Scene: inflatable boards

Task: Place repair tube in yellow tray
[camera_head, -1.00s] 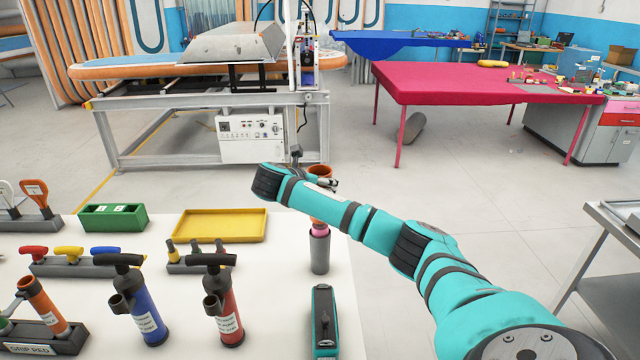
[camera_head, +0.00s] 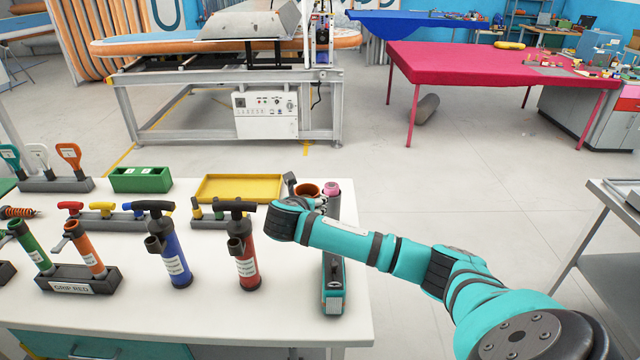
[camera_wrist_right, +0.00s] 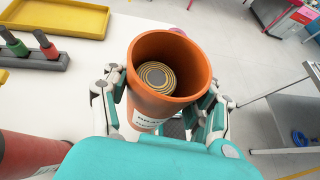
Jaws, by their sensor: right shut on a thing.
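My right gripper (camera_head: 314,203) is shut on an orange tube (camera_head: 308,188) with an open top. In the right wrist view the tube (camera_wrist_right: 146,106) stands upright between the fingers (camera_wrist_right: 165,98), with a white label on its side and a dark ringed round thing inside it. The yellow tray (camera_head: 240,187) lies on the white table, left of the held tube, and looks empty. The tray (camera_wrist_right: 60,18) also shows at the upper left of the right wrist view. The tube's lower part is hidden by my arm in the head view. My left gripper is not in view.
A grey cylinder with a pink top (camera_head: 332,187) stands just right of the tube. A red pump (camera_head: 243,255), a blue pump (camera_head: 172,255) and a rack of small handled tools (camera_head: 205,215) stand in front of the tray. A green box (camera_head: 141,179) is left of it.

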